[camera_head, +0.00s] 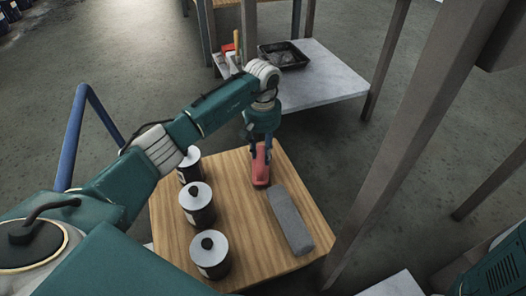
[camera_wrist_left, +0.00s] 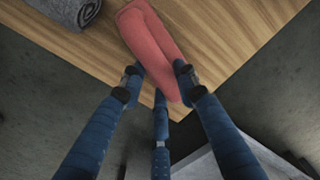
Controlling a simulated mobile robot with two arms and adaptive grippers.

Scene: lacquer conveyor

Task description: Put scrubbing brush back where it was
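A red scrubbing brush (camera_head: 260,168) lies on the wooden tabletop (camera_head: 240,245) near its far edge, left of the grey roll. In the left wrist view the brush (camera_wrist_left: 150,40) is a long red shape whose narrow end points at my left gripper. My left gripper (camera_head: 259,150) is over that end. Its blue fingers (camera_wrist_left: 159,80) stand on both sides of the brush, with a third finger below. I cannot tell whether they press on it. The brush's underside is hidden. My right gripper is not in view.
A rolled grey cloth (camera_head: 290,220) lies on the table's right part, also in the wrist view (camera_wrist_left: 62,10). Several dark cans with white lids (camera_head: 196,195) line the left side. Behind stands a low light table (camera_head: 325,85) with a black tray (camera_head: 284,55). Wooden posts (camera_head: 405,130) rise at right.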

